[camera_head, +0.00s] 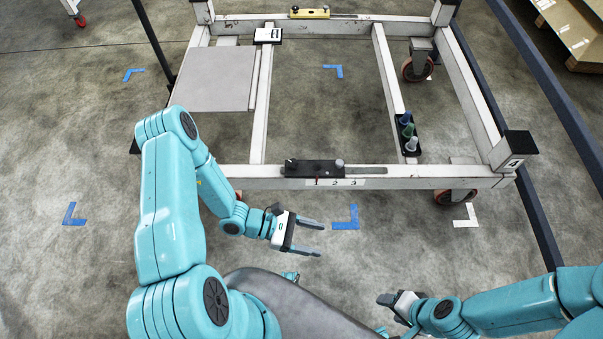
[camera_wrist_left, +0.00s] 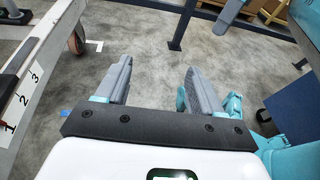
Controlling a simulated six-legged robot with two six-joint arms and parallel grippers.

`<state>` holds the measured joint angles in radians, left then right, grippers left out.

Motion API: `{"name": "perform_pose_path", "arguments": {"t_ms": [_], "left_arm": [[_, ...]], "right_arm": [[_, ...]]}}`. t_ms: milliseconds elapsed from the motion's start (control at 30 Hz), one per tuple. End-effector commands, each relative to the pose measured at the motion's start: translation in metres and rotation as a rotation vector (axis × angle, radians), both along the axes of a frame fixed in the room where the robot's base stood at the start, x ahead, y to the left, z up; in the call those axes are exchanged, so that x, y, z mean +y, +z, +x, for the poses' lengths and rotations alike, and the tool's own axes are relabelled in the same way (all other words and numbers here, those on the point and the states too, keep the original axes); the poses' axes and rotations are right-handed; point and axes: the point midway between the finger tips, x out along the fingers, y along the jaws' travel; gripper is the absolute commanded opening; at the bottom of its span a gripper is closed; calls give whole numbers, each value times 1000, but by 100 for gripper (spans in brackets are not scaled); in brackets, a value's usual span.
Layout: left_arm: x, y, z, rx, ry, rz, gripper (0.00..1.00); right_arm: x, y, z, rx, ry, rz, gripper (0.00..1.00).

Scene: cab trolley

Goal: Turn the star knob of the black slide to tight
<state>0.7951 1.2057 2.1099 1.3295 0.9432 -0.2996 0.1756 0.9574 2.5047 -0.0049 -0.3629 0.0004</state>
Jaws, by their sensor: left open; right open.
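The black slide (camera_head: 312,168) sits on the near rail of the white trolley frame, above a label numbered 1, 2, 3. A small dark knob shows at its left end and a grey round knob (camera_head: 339,163) at its right end; I cannot tell how tight either is. My left gripper (camera_head: 316,238) is open and empty, below the slide and in front of the rail. Its parted fingers (camera_wrist_left: 158,85) also show in the left wrist view, with the numbered label (camera_wrist_left: 22,100) at the left. My right gripper (camera_head: 384,312) is open and empty at the lower right.
The near rail (camera_head: 430,178) runs across in front of me. A yellow slide (camera_head: 309,13) sits on the far rail. A black holder with coloured bottles (camera_head: 409,135) stands on the right. A grey panel (camera_head: 215,78) lies at left. Floor between rail and grippers is clear.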

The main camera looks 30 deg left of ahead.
Motion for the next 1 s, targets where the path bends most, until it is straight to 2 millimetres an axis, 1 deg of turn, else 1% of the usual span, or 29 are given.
{"name": "perform_pose_path", "arguments": {"t_ms": [33, 67, 100, 167, 200, 300, 400, 500, 567, 667, 1000], "left_arm": [[21, -38, 18, -7, 146, -42, 67], [37, -49, 30, -19, 241, -66, 67], [61, -65, 44, -38, 372, -93, 67], [101, -87, 61, -78, 566, -122, 67], [128, -100, 68, -109, 686, -130, 67], [187, -121, 73, -181, 925, -130, 67], [221, -129, 71, -229, 1059, -118, 67], [233, -130, 73, -249, 1107, -112, 67], [232, -128, 79, -252, 1107, -111, 67], [229, -128, 97, -252, 1103, -111, 67], [219, -128, 181, -254, 1098, -113, 67]], "right_arm": [[0, -36, 0, 0, 0, 0, 57], [0, -47, 0, 0, 0, 0, 57], [0, -61, 0, 0, 0, 0, 57], [0, -81, 0, 0, 0, 0, 57], [0, -92, 0, 0, 0, 0, 57], [0, -111, 0, 0, 0, 0, 57], [0, -118, 0, 0, 0, 0, 57], [0, -119, 0, 0, 0, 0, 57], [0, -119, 0, 0, 0, 0, 57], [0, -121, 0, 0, 0, 0, 57], [0, -136, 0, 0, 0, 0, 57]]}}
